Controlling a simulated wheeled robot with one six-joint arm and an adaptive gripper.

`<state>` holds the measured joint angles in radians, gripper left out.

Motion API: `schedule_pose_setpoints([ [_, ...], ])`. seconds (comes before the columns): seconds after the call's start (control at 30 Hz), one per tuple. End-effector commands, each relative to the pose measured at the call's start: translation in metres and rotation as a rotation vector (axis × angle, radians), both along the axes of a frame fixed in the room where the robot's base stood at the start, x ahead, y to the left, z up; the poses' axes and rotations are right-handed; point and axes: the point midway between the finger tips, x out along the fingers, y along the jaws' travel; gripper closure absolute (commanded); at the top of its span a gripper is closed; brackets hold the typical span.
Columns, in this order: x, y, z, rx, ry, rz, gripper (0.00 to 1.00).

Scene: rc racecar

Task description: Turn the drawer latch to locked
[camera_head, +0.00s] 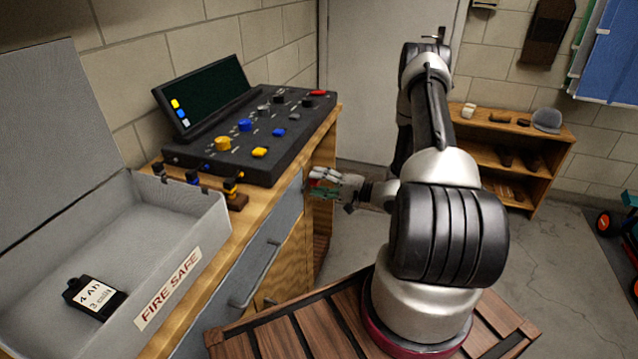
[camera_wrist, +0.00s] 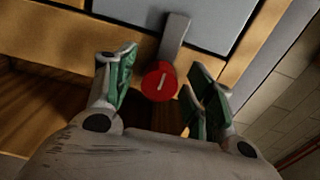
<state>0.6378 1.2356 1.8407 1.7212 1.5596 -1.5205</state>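The drawer latch (camera_wrist: 160,83) shows in the wrist view as a round red knob with a pale line on it. A grey metal strip (camera_wrist: 176,38) runs from it up toward the grey drawer front (camera_wrist: 222,16). My gripper (camera_wrist: 165,82) is open, with its green-padded fingers on either side of the red knob and gaps visible on both sides. In the head view my gripper (camera_head: 328,184) is at the right end of the bench front, beside the grey drawer (camera_head: 262,250) with its bar handle. The latch is not clearly visible in the head view.
A black control console (camera_head: 250,130) stands on the wooden bench. An open grey fire-safe box (camera_head: 185,262) holding a black battery (camera_head: 95,298) is at the left. A low wooden shelf (camera_head: 510,150) stands at the back right. Bare floor lies between.

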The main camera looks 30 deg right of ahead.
Motion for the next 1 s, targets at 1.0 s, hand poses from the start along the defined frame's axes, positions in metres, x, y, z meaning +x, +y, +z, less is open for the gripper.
schedule_pose_setpoints([
  [1.0, -0.085, -0.085, 0.000, 0.001, -0.001, -0.001, 0.46],
])
